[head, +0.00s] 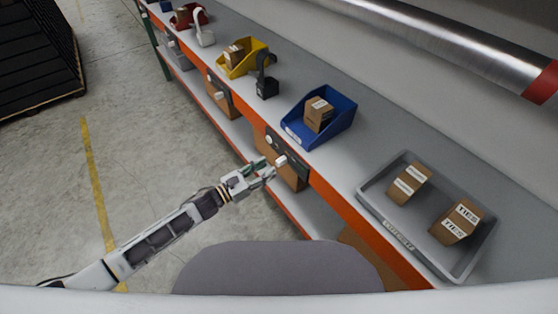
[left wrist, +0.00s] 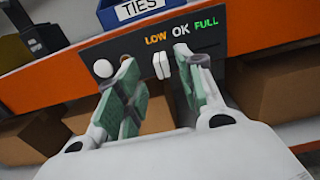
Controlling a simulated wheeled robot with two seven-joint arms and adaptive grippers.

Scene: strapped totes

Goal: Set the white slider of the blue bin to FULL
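The blue bin (head: 340,127) stands on the shelf with a box inside. Its dark panel (left wrist: 115,50), marked LOW, OK and FULL, is on the orange shelf edge below it. The white slider (left wrist: 162,66) appears nearest under LOW; it also shows in the head view (head: 281,160). A round white knob (left wrist: 103,68) is at the panel's left. My left gripper (head: 268,171) is in front of the panel. In the left wrist view, its fingers (left wrist: 162,80) are open, with the slider seen between them; contact cannot be told. My right gripper is not in view.
A grey tote (head: 372,203) with boxes stands to the right. A dark upright device (head: 266,80) and a yellow bin (head: 240,66) stand to the left. Cardboard boxes (left wrist: 275,85) sit on the shelf below.

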